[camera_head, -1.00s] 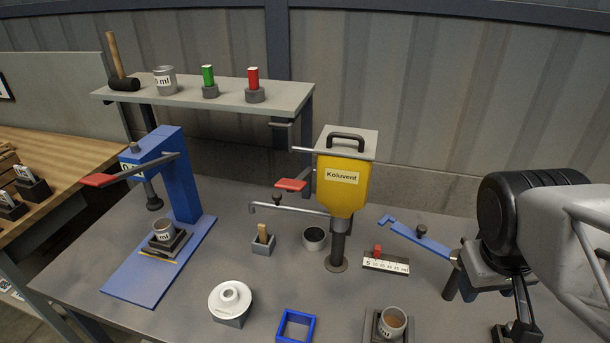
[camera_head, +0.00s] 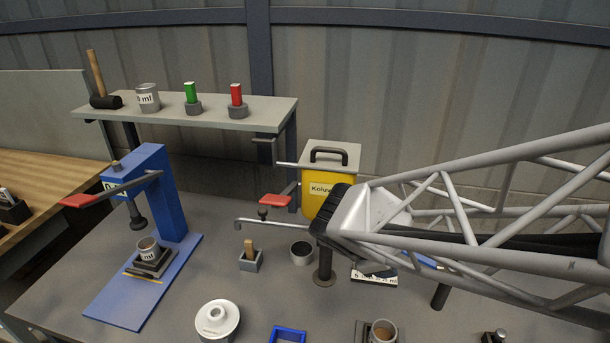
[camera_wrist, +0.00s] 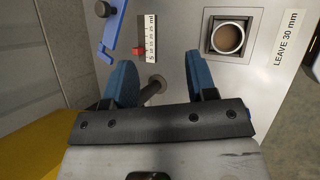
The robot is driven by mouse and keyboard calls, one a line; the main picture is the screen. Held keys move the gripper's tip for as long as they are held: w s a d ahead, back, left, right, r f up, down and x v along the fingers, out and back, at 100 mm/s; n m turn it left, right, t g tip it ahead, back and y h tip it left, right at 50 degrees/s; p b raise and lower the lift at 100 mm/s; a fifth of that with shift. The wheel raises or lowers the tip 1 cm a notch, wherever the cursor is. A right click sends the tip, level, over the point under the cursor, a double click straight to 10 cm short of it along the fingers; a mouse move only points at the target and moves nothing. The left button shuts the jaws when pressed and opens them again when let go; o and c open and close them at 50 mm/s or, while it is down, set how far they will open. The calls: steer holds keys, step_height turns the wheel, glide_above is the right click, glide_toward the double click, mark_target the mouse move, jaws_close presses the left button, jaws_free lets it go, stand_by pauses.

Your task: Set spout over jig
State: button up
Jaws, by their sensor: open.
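The spout looks to be the thin grey pipe (camera_head: 285,225) with a black knob, reaching left from below the yellow Koluvent tank (camera_head: 318,187); its bent end hangs over the bench. Which piece is the jig is not clear: a blue square frame (camera_head: 288,334) lies at the front edge, and a square holder with a filled cup (camera_head: 382,332) stands to its right, also in the wrist view (camera_wrist: 228,38). My gripper (camera_wrist: 162,78) is open, its blue fingers apart above the tank's post (camera_wrist: 155,86), holding nothing visible. My arm hides its fingers in the head view.
A blue press (camera_head: 168,200) with a cup stands left. A white lidded pot (camera_head: 217,318) and a small grey block (camera_head: 249,260) are on the bench. A blue hooked lever (camera_wrist: 108,35) and a scale with red slider (camera_wrist: 146,45) lie near my gripper. A shelf (camera_head: 210,113) runs behind.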

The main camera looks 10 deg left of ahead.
steer(key=w+a+f+n+t, duration=0.3)
steer(key=a+f+n, duration=0.2)
steer(key=a+n, duration=0.45)
steer(key=n+t+y, duration=0.2)
steer(key=n+t, duration=0.2)
steer(key=t, duration=0.1)
glide_toward(260, 212)
steer(key=x, duration=0.5)
steer(key=shift+f, duration=0.1)
steer(key=shift+w, duration=0.15)
steer(key=x, duration=0.7)
steer(key=shift+w+d, duration=0.15)
steer(key=shift+w, duration=0.1)
steer(key=shift+f, duration=0.1)
steer(key=shift+c, duration=0.3)
jaws_close()
